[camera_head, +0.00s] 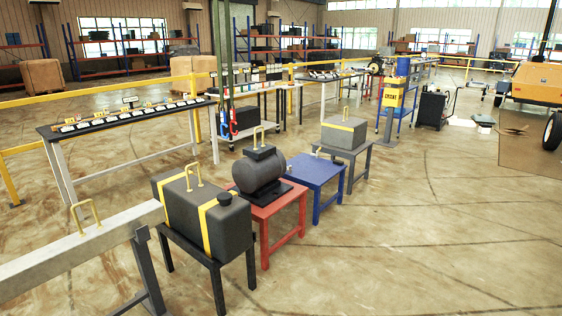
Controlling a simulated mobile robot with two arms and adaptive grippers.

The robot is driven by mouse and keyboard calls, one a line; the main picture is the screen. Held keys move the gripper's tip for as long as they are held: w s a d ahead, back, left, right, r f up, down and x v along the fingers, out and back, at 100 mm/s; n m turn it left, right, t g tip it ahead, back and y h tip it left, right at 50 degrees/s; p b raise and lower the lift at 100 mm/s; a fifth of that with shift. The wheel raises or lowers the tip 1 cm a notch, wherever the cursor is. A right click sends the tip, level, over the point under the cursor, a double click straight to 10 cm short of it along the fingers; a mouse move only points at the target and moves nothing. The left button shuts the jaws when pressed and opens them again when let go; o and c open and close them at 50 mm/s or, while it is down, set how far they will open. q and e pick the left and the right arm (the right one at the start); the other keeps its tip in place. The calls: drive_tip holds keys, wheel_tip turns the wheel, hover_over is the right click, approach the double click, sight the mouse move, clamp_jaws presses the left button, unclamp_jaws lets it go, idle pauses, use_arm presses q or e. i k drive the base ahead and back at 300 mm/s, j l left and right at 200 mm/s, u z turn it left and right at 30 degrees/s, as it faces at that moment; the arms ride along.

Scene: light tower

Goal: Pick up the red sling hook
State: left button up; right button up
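The red sling hook (234,128) is small in the picture, left of centre. It hangs at the lower end of one of the long dark-green slings (224,60) that come down from above the picture. A blue hook (224,126) hangs close beside it on the left. Both hooks hang in front of the long tables, above and behind the black tank on the red stand. Whether the two hooks touch is too small to tell. Neither of my grippers is in view.
A grey beam (85,247) with a yellow handle stands front left. Loads stand on a black stand (218,290), a red stand (268,212) and a grey stand. A long table (140,118) stands behind. The right floor is open.

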sight(233, 111)
drive_tip(key=i+z, duration=0.2)
drive_tip(key=i, duration=0.85)
drive_tip(key=i+z, duration=0.25)
drive_tip(key=i, duration=0.8)
drive_tip(key=i+l+u, duration=0.1)
drive_tip(key=i+u, duration=0.3)
drive_tip(key=i+l+u, duration=0.2)
drive_tip(key=i+u, duration=0.25)
drive_tip(key=i+l+u, duration=0.2)
drive_tip(key=l+u, duration=0.2)
drive_tip(key=i+l+u, duration=0.25)
drive_tip(key=u, duration=0.15)
drive_tip(key=l, duration=0.1)
